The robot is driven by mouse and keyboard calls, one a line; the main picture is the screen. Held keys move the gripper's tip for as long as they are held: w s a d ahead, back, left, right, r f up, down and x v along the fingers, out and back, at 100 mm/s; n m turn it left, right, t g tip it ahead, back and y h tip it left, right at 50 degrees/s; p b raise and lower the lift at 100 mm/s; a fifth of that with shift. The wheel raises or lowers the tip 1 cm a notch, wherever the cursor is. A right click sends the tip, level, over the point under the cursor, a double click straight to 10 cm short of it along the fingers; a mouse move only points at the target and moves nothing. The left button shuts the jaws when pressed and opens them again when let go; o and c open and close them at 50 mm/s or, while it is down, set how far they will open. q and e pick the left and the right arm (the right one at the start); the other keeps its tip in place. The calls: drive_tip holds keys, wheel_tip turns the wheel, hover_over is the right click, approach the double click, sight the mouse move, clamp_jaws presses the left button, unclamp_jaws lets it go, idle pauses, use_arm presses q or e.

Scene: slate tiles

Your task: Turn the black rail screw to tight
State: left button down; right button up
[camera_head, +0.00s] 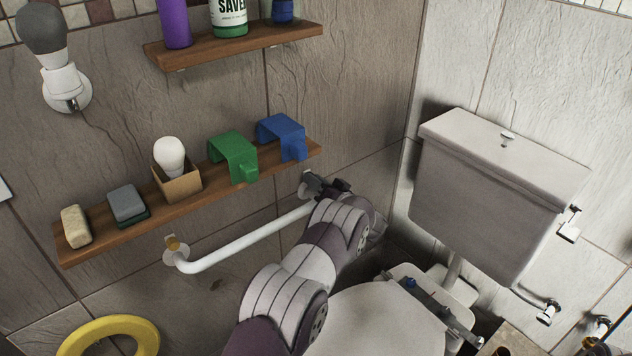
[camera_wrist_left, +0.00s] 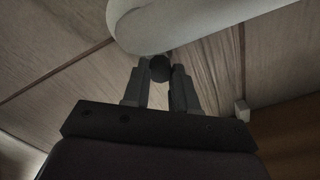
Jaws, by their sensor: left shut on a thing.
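The black rail screw (camera_wrist_left: 160,68) shows in the left wrist view as a dark round knob between my left gripper's fingertips, close to the bend of the white rail. My left gripper (camera_head: 322,187) is at the right end of the white rail (camera_head: 250,244) in the head view, and is shut on the screw. In the head view the gripper and arm cover the screw, and I cannot tell how far it is turned. My right gripper is not in view.
A wooden shelf (camera_head: 84,247) with soaps, a boxed bulb, and green and blue brackets runs just above the rail. A brass-coloured screw (camera_head: 173,243) sits at the rail's left end. The toilet cistern (camera_head: 490,200) stands right of the arm; a yellow ring (camera_head: 85,334) is lower left.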

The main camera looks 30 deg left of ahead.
use_arm(q)
drive_tip(key=shift+f, duration=0.1)
drive_tip(key=c, duration=1.2)
unclamp_jaws()
drive_tip(key=shift+o, duration=0.2)
drive_tip(key=v, duration=1.2)
drive_tip(key=shift+s+d, duration=0.2)
drive_tip(key=shift+d, duration=0.15)
